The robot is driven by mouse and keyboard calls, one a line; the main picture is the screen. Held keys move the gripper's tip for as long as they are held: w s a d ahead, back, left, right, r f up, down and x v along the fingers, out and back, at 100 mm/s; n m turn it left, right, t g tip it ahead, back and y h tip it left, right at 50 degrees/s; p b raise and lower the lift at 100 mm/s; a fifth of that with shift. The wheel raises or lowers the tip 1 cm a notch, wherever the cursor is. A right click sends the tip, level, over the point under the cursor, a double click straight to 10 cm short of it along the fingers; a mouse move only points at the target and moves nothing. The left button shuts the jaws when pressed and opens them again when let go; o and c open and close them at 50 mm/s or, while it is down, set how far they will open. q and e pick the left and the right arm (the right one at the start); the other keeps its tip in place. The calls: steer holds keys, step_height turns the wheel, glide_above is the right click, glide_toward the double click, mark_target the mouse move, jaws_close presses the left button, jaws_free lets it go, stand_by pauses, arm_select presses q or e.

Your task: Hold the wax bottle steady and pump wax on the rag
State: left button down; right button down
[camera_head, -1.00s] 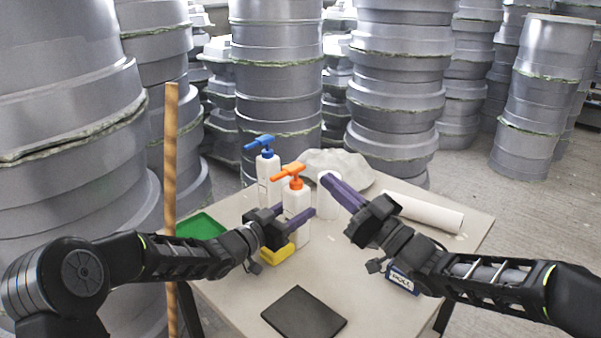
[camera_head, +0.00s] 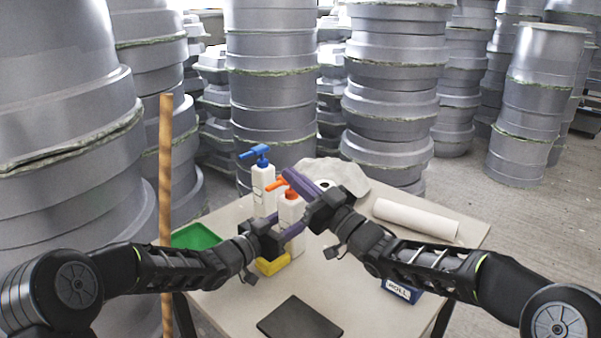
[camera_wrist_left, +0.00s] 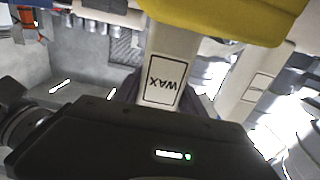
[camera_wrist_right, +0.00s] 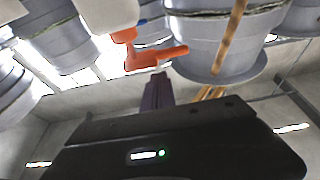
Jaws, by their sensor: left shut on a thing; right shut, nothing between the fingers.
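The wax bottle (camera_head: 291,209) is white with an orange pump head and stands upright on the table. Its WAX label shows upside down in the left wrist view (camera_wrist_left: 162,80). My left gripper (camera_head: 286,231) is shut around the bottle's body. My right gripper (camera_head: 290,177) is shut and empty, its fingertips beside and just above the orange pump head. In the right wrist view the orange pump head (camera_wrist_right: 150,56) is close past the purple fingers; contact cannot be told. A yellow folded piece (camera_head: 272,265), perhaps the rag, lies at the bottle's foot, partly hidden by my left gripper.
A white bottle with a blue pump (camera_head: 262,188) stands just behind. A green tray (camera_head: 195,237), dark flat pad (camera_head: 299,318), white roll (camera_head: 415,219) and blue box (camera_head: 403,289) lie around the table (camera_head: 345,290). A wooden pole (camera_head: 166,200) stands left.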

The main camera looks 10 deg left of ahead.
mark_target(287, 186)
steer(key=shift+f, duration=0.4)
steer(key=shift+f, duration=1.45)
step_height(287, 186, up, 4)
steer(key=v, duration=1)
steer(key=shift+r, duration=0.2)
steer(key=shift+r, duration=0.15)
